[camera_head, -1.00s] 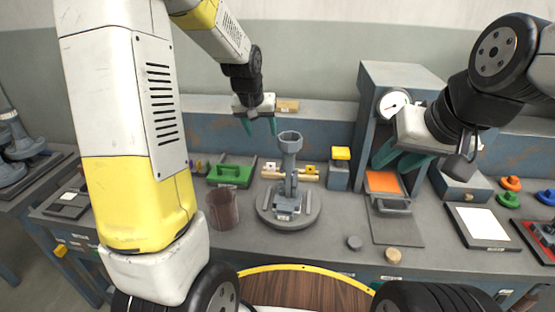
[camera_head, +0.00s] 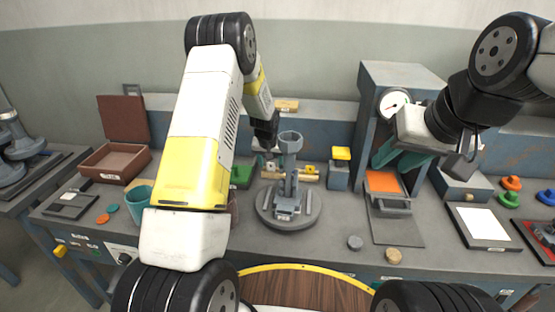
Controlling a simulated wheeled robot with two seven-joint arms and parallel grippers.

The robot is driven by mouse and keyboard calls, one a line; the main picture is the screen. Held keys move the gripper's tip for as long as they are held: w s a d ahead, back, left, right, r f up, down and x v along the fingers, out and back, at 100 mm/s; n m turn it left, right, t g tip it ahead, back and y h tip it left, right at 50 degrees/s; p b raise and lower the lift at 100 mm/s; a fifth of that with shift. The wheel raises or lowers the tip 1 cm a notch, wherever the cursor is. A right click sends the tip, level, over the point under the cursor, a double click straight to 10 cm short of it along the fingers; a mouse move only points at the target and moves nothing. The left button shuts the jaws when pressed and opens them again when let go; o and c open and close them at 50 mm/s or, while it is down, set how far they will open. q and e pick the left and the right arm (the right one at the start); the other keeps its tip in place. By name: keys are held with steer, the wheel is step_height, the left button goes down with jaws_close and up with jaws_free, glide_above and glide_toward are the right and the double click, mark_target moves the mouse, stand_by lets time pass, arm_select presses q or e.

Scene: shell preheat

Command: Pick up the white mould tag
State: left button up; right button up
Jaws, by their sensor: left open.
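My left gripper (camera_head: 267,152) has its wrist pointing down just left of the grey column of the central stand (camera_head: 290,205). Its fingers are mostly hidden by my own forearm and the stand; it is open. I cannot make out a white mould tag for certain. A small white piece (camera_head: 68,196) lies on a dark tray at the far left, too small to identify. My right gripper (camera_head: 399,160), with teal fingers, hangs open and empty before the gauge cabinet (camera_head: 368,115).
An open brown box (camera_head: 115,160) and a teal cup (camera_head: 139,198) stand at the left. A framed white panel (camera_head: 482,224) lies at the right, near coloured knobs (camera_head: 510,184).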

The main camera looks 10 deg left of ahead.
arm_select(q)
steer(key=shift+w+f, duration=0.25)
steer(key=shift+f, duration=0.3)
jaws_close()
steer(key=shift+r, duration=0.15)
